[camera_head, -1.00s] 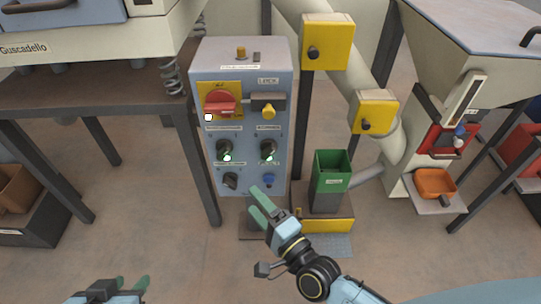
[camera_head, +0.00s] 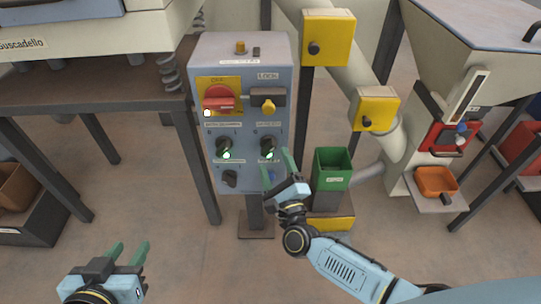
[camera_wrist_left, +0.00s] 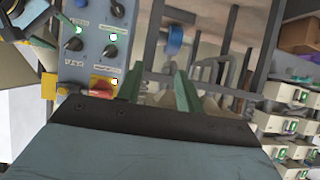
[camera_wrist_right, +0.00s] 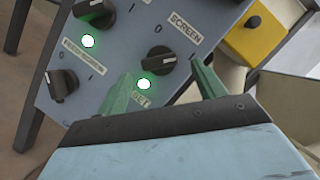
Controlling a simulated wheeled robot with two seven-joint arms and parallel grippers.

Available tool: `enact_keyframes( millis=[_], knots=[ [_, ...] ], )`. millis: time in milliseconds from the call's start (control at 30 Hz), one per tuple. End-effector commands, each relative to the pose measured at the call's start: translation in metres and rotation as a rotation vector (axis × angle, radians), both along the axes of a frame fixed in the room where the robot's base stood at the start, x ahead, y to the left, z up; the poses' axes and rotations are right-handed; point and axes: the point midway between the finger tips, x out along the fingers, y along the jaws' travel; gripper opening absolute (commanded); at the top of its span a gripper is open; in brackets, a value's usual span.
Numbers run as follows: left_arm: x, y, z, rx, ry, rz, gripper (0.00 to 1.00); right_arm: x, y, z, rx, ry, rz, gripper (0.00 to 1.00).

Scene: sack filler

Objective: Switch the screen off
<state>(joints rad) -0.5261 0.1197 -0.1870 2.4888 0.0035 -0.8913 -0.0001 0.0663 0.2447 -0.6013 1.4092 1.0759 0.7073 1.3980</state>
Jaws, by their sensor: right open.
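The SCREEN knob (camera_head: 268,147) is a black rotary knob in the middle row, right column, of the grey control panel (camera_head: 246,120). A green lamp glows beside it. My right gripper (camera_head: 278,168) is open just below the knob. In the right wrist view the knob (camera_wrist_right: 157,61), under its SCREEN label (camera_wrist_right: 186,28), shows between the open fingertips (camera_wrist_right: 164,72), with the lit lamp (camera_wrist_right: 143,84). I cannot tell whether the fingers touch it. My left gripper (camera_head: 127,252) is open and empty, low at the left, away from the panel.
A second knob (camera_head: 223,147) with a lit lamp sits left of the SCREEN knob. A lower knob (camera_head: 230,178), a red main switch (camera_head: 219,100) and a yellow lock (camera_head: 268,105) share the panel. A green bin (camera_head: 332,168) stands close to its right.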

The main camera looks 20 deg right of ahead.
Motion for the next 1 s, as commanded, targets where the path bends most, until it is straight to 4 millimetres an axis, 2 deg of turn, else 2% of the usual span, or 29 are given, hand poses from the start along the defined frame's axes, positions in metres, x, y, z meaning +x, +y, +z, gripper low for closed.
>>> enact_keyframes(
  millis=[100, 233, 633, 900, 1000],
  knots=[
    [0.008, -0.005, 0.011, -0.023, -0.084, -0.007, 0.36, 0.019, 0.001, 0.004, 0.001, -0.001, 0.000, 0.69],
    [0.013, -0.009, 0.021, -0.040, -0.147, -0.013, 0.36, 0.031, 0.001, 0.008, 0.001, -0.001, 0.000, 0.69],
    [0.015, -0.010, 0.028, -0.050, -0.181, -0.014, 0.36, 0.037, 0.001, 0.010, 0.000, 0.001, 0.001, 0.69],
    [0.015, -0.010, 0.027, -0.050, -0.179, -0.014, 0.36, 0.037, 0.001, 0.010, 0.000, 0.001, 0.001, 0.34],
    [0.015, -0.010, 0.027, -0.050, -0.178, -0.015, 0.36, 0.037, 0.001, 0.010, 0.000, 0.001, 0.001, 0.24]
  ],
)
